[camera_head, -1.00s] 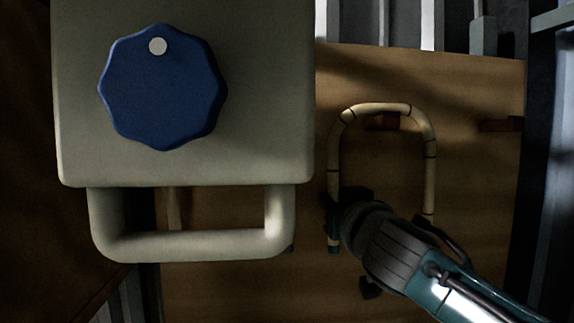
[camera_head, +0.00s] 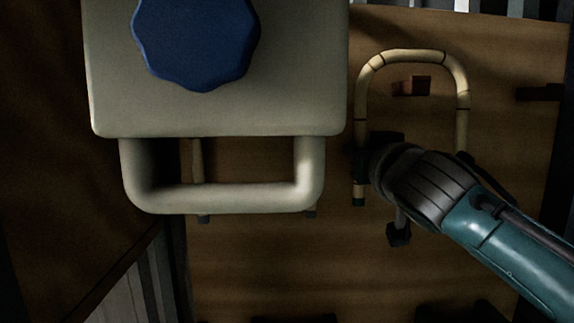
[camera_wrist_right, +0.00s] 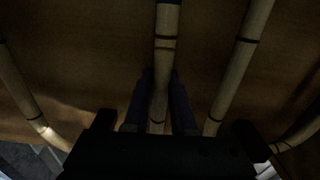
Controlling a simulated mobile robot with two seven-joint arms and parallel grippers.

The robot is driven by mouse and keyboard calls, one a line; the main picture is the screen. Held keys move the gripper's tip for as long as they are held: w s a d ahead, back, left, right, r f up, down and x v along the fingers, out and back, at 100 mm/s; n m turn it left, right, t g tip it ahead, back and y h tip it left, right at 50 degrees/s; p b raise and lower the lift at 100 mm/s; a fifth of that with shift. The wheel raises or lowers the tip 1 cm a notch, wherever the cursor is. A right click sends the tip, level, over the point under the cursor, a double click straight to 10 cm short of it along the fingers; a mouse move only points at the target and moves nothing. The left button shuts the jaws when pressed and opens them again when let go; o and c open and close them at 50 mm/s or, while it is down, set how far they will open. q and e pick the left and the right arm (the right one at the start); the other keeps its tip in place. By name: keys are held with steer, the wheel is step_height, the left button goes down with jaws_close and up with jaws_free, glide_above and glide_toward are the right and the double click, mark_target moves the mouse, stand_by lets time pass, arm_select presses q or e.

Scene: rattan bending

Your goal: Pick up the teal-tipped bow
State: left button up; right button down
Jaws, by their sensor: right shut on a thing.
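The bow is a pale U-shaped rattan piece (camera_head: 412,57) with dark bands, its bend at the top in the head view. The end of its left leg has a teal tip (camera_head: 358,194); the lower end of its right leg is hidden behind my right arm. My right gripper (camera_head: 366,150) is shut on the left leg, a little above that tip. In the right wrist view a banded rattan rod (camera_wrist_right: 166,45) runs between my right fingers (camera_wrist_right: 159,95). My left gripper is not in view.
A pale box with a blue knob (camera_head: 195,40) and a thick handle loop (camera_head: 225,198) stands left of the bow. A brown block (camera_head: 412,86) lies inside the bow, another peg (camera_head: 540,93) at right. The board below is mostly clear.

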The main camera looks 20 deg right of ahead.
step_height(320, 180, up, 4)
steer(key=shift+b, duration=1)
steer(key=b, duration=0.3)
glide_toward(364, 127)
steer(key=s+r, duration=0.1)
steer(key=s, duration=0.3)
steer(key=shift+a+f+p+v, duration=0.1)
steer(key=shift+a+p+v, duration=0.05)
steer(key=shift+p+v, duration=0.75)
steer(key=shift+a+f+p+v, duration=0.15)
steer(key=shift+p+v, duration=0.6)
steer(key=shift+p, duration=0.4)
steer(key=shift+a+f+p+v, duration=0.1)
steer(key=shift+a+p+v, duration=0.05)
steer(key=shift+p+v, duration=0.75)
steer(key=shift+w+d, duration=0.1)
steer(key=shift+w, duration=0.2)
